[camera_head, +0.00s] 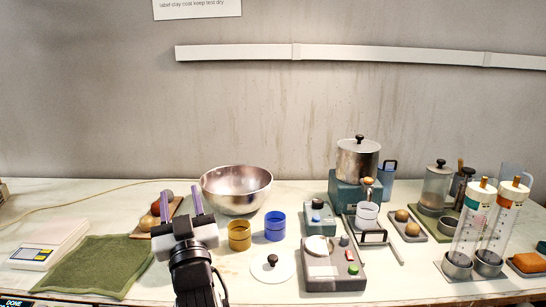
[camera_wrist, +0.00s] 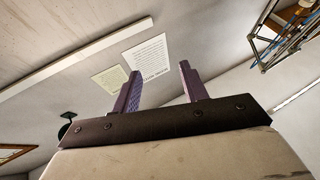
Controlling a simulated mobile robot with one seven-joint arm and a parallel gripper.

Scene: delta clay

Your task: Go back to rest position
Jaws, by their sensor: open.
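My gripper (camera_head: 181,207) is raised at the front of the table, left of centre, with its two purple fingers pointing up and apart. Nothing is between them. In the wrist view my gripper (camera_wrist: 160,90) also shows open and empty, with the wall and ceiling behind it. In the head view the fingers stand in front of the tray of clay balls and left of the metal bowl (camera_head: 237,190). I cannot tell the exact gap to either.
A green cloth (camera_head: 95,265) and white scale (camera_head: 45,247) lie left. Yellow (camera_head: 239,236) and blue (camera_head: 275,226) cups and a white lid (camera_head: 272,267) are right of my arm. A grey device (camera_head: 333,270), pot (camera_head: 357,160) and tall cylinders (camera_head: 471,225) crowd the right. The space above is clear.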

